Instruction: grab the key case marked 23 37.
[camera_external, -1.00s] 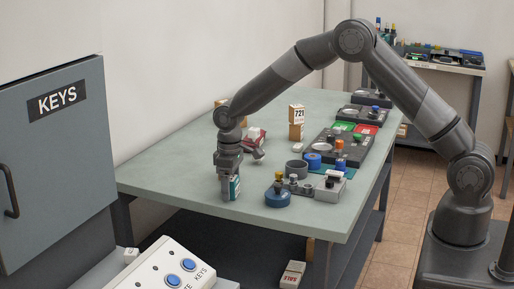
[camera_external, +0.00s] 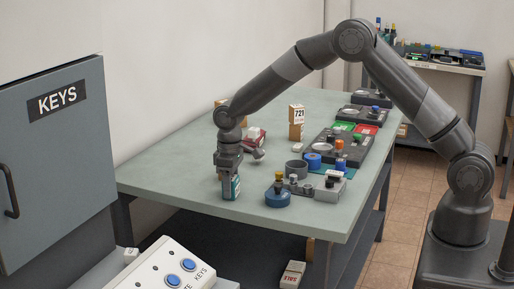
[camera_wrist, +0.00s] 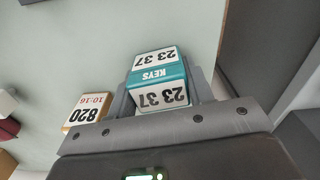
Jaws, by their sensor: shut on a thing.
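The key case (camera_wrist: 160,82) is a small teal and white block marked "23 37" and "KEYS", upside down in the wrist view. In the external view the key case (camera_external: 231,188) stands upright at the table's near left edge. My gripper (camera_external: 230,176) points down over it, and its fingers are shut on the case's sides. In the wrist view my gripper (camera_wrist: 163,92) has a finger on each side of the case. The case's bottom appears to be at the tabletop; I cannot tell whether it touches.
A case marked 820 (camera_wrist: 87,113) stands close beside my gripper. A tan 721 block (camera_external: 297,122), a blue round object (camera_external: 277,196) and a grey box (camera_external: 330,188) stand on the table (camera_external: 190,178). The KEYS cabinet (camera_external: 50,165) is at left.

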